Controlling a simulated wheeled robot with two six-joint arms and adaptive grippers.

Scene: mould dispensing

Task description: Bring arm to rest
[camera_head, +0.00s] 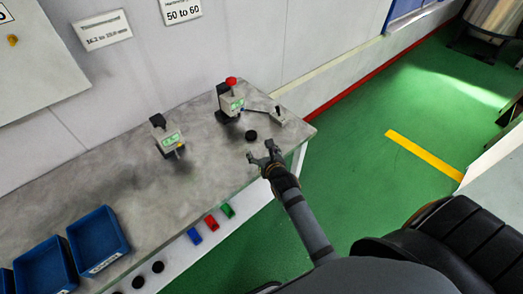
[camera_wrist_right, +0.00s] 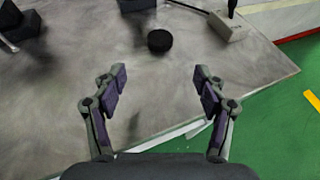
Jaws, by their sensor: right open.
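My right gripper (camera_head: 266,155) is open and empty above the front right corner of the grey table (camera_head: 205,140). In the right wrist view its two fingers (camera_wrist_right: 155,92) stand wide apart with only table surface between them. A black round disc (camera_head: 251,135) lies on the table just beyond the fingertips; it also shows in the right wrist view (camera_wrist_right: 160,40), apart from the fingers. My left gripper is not in view.
Two small devices with green displays, one left (camera_head: 168,141) and one with a red knob (camera_head: 231,100), stand on the table. A small grey box (camera_head: 280,115) is at the right end. Blue bins (camera_head: 98,240) sit at left. Green floor (camera_head: 350,160) is open at right.

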